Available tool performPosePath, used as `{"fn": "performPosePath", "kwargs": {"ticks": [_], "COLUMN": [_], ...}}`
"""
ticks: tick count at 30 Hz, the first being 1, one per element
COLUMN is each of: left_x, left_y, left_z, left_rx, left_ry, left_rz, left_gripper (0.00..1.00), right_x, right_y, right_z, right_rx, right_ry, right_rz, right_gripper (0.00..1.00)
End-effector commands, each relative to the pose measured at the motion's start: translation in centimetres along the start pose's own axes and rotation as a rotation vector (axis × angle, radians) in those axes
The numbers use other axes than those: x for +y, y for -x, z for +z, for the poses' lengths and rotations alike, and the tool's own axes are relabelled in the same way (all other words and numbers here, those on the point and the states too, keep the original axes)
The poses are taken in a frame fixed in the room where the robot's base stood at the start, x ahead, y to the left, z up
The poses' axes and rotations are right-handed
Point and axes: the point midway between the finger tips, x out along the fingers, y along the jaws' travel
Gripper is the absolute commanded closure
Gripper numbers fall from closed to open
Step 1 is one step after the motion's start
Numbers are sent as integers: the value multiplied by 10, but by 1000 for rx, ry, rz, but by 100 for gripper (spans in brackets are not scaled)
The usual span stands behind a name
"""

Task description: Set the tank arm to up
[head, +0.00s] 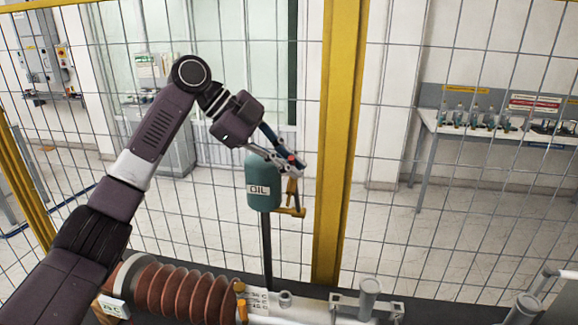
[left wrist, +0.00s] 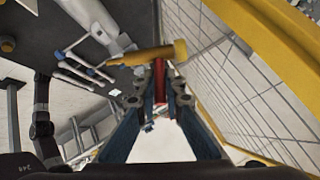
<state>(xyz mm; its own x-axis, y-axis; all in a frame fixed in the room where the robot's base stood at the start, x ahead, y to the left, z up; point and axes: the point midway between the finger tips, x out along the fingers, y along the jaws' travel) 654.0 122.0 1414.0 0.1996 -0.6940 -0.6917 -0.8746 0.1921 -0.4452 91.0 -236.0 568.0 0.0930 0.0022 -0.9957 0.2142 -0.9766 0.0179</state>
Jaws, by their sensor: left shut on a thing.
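The green tank (head: 263,182) labelled OIL stands on a dark post inside the fence. Its yellow tank arm (head: 291,190) rises from a yellow fitting (head: 290,212) low on the tank's right side and ends near a red tip (head: 291,158). My left gripper (head: 289,162) reaches in from the upper left and is shut on the arm's red end. In the left wrist view the red part (left wrist: 162,75) sits between the fingers, beside a yellow piece (left wrist: 148,56). The fingers hide part of the arm. My right gripper is not in view.
A yellow fence post (head: 338,140) stands close to the right of the tank, with wire mesh behind. A ribbed brown bushing (head: 185,292) lies below left. Metal pipe fittings (head: 368,300) are at the bottom right. A bench (head: 490,130) stands beyond the fence.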

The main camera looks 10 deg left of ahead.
Motion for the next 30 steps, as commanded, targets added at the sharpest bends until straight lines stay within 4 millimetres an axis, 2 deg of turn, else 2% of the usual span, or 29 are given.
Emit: {"fn": "performPosePath", "kwargs": {"ticks": [8,9,13,23,26,30], "left_x": [0,0,0,0,0,-1], "left_y": [0,0,0,3,14,41], "left_z": [2,2,2,1,1,1], "left_rx": [-5,-5,-4,-2,-2,-2], "left_ry": [2,2,1,0,1,1], "left_rz": [1,1,1,-1,-2,-4], "left_gripper": [100,87,73,73,73,73], "right_x": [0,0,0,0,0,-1], "right_y": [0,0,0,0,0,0], "right_z": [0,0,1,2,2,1], "right_rx": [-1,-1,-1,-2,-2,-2], "right_ry": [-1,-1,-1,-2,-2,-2], "right_rz": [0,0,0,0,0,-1], "right_gripper": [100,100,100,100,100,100]}}
